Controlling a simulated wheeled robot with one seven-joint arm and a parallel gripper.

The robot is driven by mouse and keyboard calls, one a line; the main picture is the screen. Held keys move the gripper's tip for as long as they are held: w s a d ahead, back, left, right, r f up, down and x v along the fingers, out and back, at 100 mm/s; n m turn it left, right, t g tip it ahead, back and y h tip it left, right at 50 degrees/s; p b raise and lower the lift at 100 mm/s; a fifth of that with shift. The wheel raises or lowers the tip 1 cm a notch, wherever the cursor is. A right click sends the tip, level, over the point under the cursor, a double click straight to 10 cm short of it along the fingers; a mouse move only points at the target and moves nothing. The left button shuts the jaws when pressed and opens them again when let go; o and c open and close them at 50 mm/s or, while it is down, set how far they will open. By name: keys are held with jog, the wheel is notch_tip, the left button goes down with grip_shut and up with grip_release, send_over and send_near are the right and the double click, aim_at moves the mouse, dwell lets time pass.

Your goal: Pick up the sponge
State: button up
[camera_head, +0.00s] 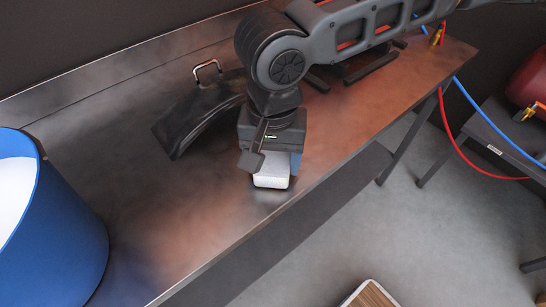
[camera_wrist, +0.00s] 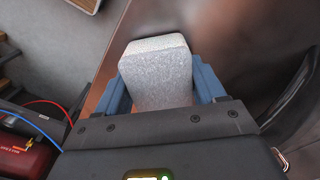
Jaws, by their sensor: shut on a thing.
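The sponge (camera_wrist: 158,72) is a pale grey block with a speckled surface. In the wrist view it sits between the two blue fingers of my gripper (camera_wrist: 160,88), which are shut on its sides. In the head view the sponge (camera_head: 271,178) shows below my gripper (camera_head: 276,163), over the front part of the metal workbench (camera_head: 215,200). Part of it is hidden by the gripper. I cannot tell whether it touches the bench top.
A black curved part (camera_head: 195,112) with a metal handle lies on the bench left of my gripper. A large blue container (camera_head: 60,240) stands at the left. Red and blue hoses (camera_head: 470,108) hang at the right, near a red tank (camera_head: 528,80). The bench's front edge is close.

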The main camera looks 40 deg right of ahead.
aim_at(273, 156)
jog(key=shift+r, duration=0.45)
notch_tip(273, 156, up, 3)
jog(key=s+d+r, duration=0.6)
jog(key=s+d, duration=0.1)
jog(key=s, duration=0.1)
jog(key=shift+s+d+r+p, duration=0.3)
jog(key=shift+s+d+p, duration=0.1)
jog(key=o, duration=0.5)
jog(key=c, duration=0.4)
jog(key=shift+o, duration=0.2)
jog(key=shift+w, duration=0.1)
